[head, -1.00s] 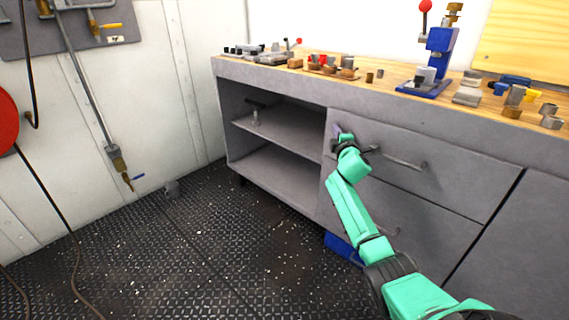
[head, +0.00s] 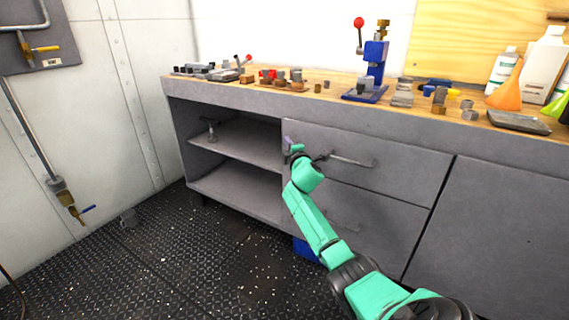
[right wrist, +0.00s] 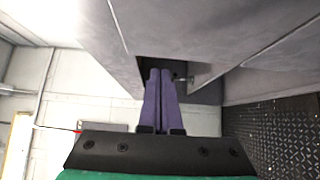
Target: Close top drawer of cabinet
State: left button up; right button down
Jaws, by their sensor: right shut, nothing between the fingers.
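The grey cabinet (head: 225,98) stands under a wooden worktop. Its top drawer (head: 400,170) has a plain grey front with a bar handle (head: 352,161). The drawer front looks about flush with the cabinet face; I cannot tell whether a small gap is left. My right gripper (head: 291,147) is at the left end of the drawer front, left of the handle, and partly hidden by its own wrist. In the right wrist view its purple fingers (right wrist: 160,98) are together with nothing between them, close to grey cabinet panels. I cannot tell whether they touch. My left gripper is out of view.
Open shelves (head: 235,142) are left of the drawers. A lower drawer (head: 375,225) is beneath the top one. A blue object (head: 305,249) sits low behind my arm. A blue press (head: 371,72) and small parts stand on the worktop.

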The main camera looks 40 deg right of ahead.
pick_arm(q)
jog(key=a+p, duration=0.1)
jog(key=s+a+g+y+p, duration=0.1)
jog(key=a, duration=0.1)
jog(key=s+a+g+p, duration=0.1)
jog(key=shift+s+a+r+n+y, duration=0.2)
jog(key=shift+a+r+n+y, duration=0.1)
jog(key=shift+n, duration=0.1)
pick_arm(e)
jog(key=v, duration=1)
jog(key=shift+a, duration=0.3)
jog(key=shift+f, duration=0.2)
